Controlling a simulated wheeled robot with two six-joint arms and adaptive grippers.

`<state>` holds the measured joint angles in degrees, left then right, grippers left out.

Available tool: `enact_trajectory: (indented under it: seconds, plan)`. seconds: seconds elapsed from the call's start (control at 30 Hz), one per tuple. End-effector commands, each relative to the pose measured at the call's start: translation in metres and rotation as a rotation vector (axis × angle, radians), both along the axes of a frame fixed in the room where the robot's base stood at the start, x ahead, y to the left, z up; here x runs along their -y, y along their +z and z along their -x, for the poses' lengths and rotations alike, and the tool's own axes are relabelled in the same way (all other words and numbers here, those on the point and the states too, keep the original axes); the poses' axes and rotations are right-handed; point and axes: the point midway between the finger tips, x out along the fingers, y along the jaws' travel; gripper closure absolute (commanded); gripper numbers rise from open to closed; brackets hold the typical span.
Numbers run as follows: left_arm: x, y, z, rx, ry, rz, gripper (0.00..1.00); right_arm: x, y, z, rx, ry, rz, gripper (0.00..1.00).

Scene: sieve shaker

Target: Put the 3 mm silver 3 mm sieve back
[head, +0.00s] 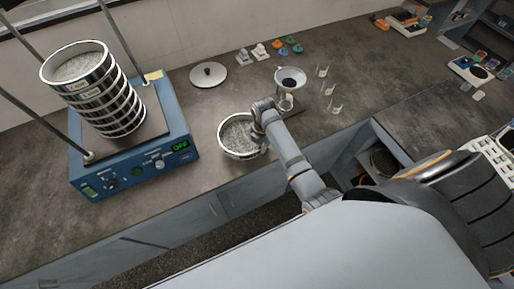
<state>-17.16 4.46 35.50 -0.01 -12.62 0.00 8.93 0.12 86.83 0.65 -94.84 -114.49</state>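A round silver sieve (231,151) with grey granular material in it sits on the bench, right of the blue shaker; I cannot read its mesh size. My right gripper (258,132) is at its right rim, with the arm coming from the lower right. The fingers are too small and partly hidden, so I cannot tell whether they are closed on the rim. A tall stack of silver sieves (108,98) stands on the shaker (135,170), between its rods. The top sieve is open and holds grey material. My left gripper is out of view.
A round lid (208,75) lies flat on the bench behind the loose sieve. A funnel (290,78) on a stand and several small clear vessels (323,71) are to the right. The shaker display (181,146) reads OFF. Upright rods (118,38) flank the stack.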

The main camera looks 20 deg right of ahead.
Motion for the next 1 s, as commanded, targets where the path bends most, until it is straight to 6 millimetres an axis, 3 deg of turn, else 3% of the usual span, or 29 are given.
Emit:
enact_trajectory:
  seconds: [0.13, 0.37, 0.6, 0.93, 1.0]
  plan:
    - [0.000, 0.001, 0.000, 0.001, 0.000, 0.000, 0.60, -0.003, -0.016, -0.015, 0.003, 0.000, 0.001, 1.00]
    - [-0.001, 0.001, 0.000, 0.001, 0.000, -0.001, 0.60, -0.005, -0.023, -0.020, 0.004, -0.001, 0.001, 1.00]
    - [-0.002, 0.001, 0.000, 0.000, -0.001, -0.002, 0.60, -0.006, -0.057, -0.024, 0.001, -0.001, 0.000, 1.00]
    - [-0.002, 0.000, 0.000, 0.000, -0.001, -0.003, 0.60, -0.006, -0.062, -0.024, 0.003, -0.001, 0.001, 1.00]
    - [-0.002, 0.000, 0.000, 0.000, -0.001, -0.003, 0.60, -0.006, -0.062, -0.024, 0.002, -0.001, 0.000, 0.88]
